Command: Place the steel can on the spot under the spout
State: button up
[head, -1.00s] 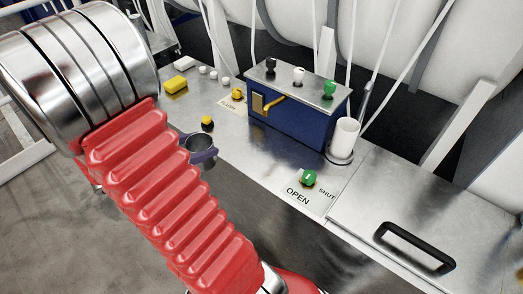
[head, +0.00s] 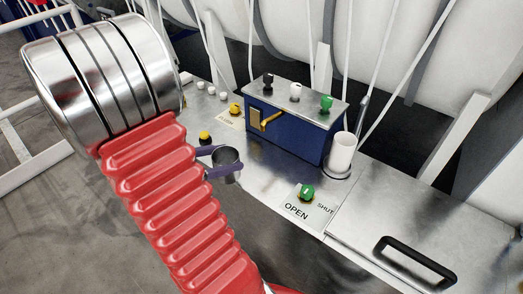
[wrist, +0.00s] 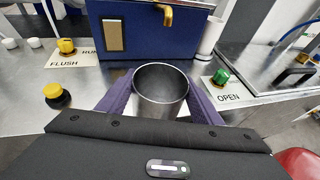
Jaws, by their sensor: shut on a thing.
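The steel can (head: 229,168) is an upright, open-topped grey cylinder, and it looks empty. My gripper (head: 222,163) has purple fingers shut on it from both sides. In the wrist view, the can (wrist: 160,88) sits between the fingers (wrist: 160,100), with its lower part partly hidden by the dark gripper body. It is in front of a blue box (head: 288,132), apart from it. A brass pipe that looks like a spout (head: 271,118) sticks out of the box front. I cannot tell whether the can's bottom touches the steel counter. No marked spot shows clearly under the pipe.
A white cup (head: 342,152) stands on a round base right of the box. A green knob (head: 306,193) by the OPEN and SHUT label is right of the can. A black-handled lid (head: 414,262) covers the right.

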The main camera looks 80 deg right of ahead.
jog(key=s+d, duration=0.8)
jog(key=d, duration=0.2)
jog(key=shift+s, duration=0.2)
jog(key=shift+d, duration=0.1)
jog(key=shift+f, duration=1.75)
jog(key=shift+f, duration=0.1)
jog(key=o, duration=1.1)
jog(key=shift+w, duration=0.1)
jog(key=shift+v, duration=6)
